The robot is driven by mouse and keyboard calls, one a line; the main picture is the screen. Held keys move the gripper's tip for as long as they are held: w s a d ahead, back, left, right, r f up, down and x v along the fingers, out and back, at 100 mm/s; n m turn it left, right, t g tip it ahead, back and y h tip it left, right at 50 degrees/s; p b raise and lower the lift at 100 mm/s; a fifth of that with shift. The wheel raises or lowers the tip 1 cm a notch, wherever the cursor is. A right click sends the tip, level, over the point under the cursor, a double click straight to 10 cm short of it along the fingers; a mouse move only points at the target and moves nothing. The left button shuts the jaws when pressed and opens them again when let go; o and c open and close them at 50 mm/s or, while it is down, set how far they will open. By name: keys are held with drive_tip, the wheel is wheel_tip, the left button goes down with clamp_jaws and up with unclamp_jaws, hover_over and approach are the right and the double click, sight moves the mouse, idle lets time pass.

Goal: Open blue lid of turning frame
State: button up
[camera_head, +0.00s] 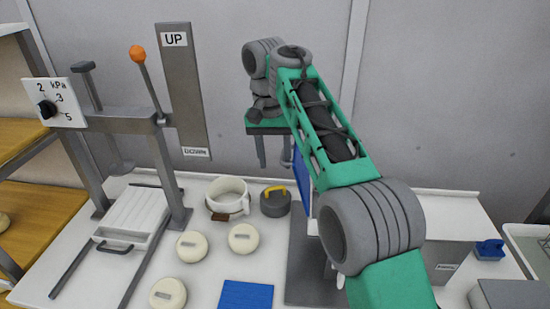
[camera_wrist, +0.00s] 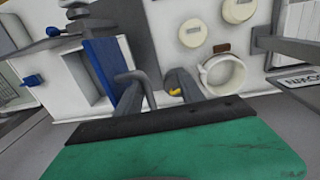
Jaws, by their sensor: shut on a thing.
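The turning frame (camera_wrist: 64,90) shows in the wrist view as a white box with a recessed opening, at the left. The blue lid (camera_wrist: 101,72) stands out from its side by the opening. In the head view only a strip of the lid (camera_head: 300,180) shows behind my arm. My gripper (camera_head: 275,150) is left of the lid, fingers pointing down. In the wrist view my gripper (camera_wrist: 158,90) has one finger close against the lid. It is shut on the lid's part, but the exact contact is hard to make out. My arm hides much of the frame in the head view.
A grey weight with a yellow handle (camera_head: 275,203) and a white pot (camera_head: 228,196) stand left of the frame. Several round cream pieces (camera_head: 243,238) and a blue mat (camera_head: 245,294) lie in front. A press (camera_head: 150,120) stands at the left.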

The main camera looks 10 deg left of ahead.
drive_tip(key=shift+r, duration=0.2)
wheel_tip(320, 180, up, 8)
drive_tip(key=p, duration=0.3)
drive_tip(key=shift+a+f, duration=0.25)
